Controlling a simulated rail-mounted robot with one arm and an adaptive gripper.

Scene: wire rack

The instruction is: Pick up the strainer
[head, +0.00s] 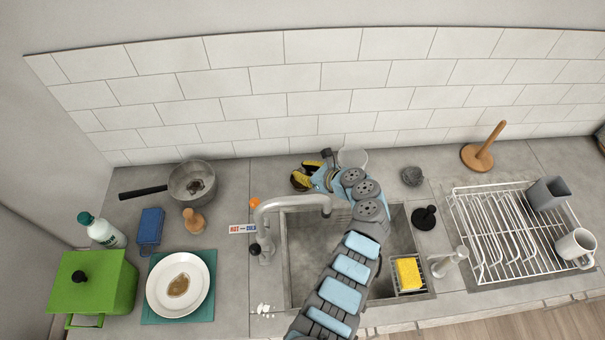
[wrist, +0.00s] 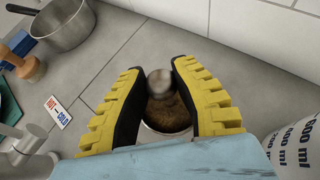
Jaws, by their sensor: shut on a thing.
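The strainer (wrist: 167,116) shows in the wrist view as a small round piece with a pale rim, a brown inside and a grey metallic knob (wrist: 158,82). My gripper (wrist: 159,70) has its yellow-padded fingers on either side of it, shut on the knob. In the head view my gripper (head: 314,172) is behind the sink, near the wall. There the strainer is mostly hidden by my fingers and arm. I cannot tell whether it touches the counter.
A 600 ml measuring cup (wrist: 300,145) stands close right of my gripper. The faucet (head: 290,203) and sink (head: 303,262) lie in front. A saucepan (head: 192,182) is at left; a scouring ball (head: 412,176) and dish rack (head: 510,240) are at right.

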